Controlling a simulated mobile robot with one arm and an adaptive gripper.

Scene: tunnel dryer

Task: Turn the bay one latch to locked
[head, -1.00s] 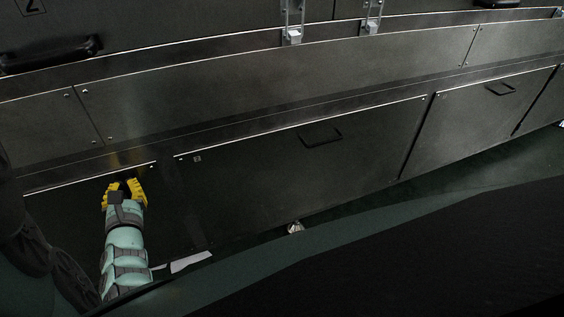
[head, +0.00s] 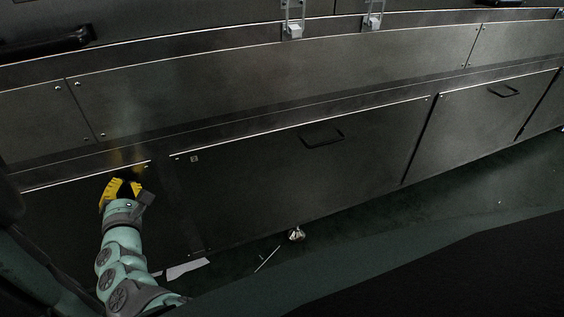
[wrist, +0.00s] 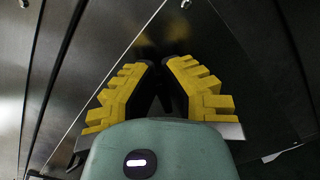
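My gripper (head: 124,182) is at the lower left in the head view, in front of the dark lower panels. Its yellow fingers also show in the wrist view (wrist: 164,62), with tips close together and no object seen between them. Two metal latches, a left one (head: 292,27) and a right one (head: 374,20), hang at the upper edge in the head view, well above and right of my gripper. No bay one marking is readable, so I cannot tell which latch belongs to bay one. The latches' upper parts are cut off by the frame.
A black bar handle (head: 45,45) is at the upper left. Lower doors with recessed handles (head: 321,136) run along the front. A metal foot (head: 296,235) and a pale flat piece (head: 187,268) are at floor level. The space before the right-hand doors is clear.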

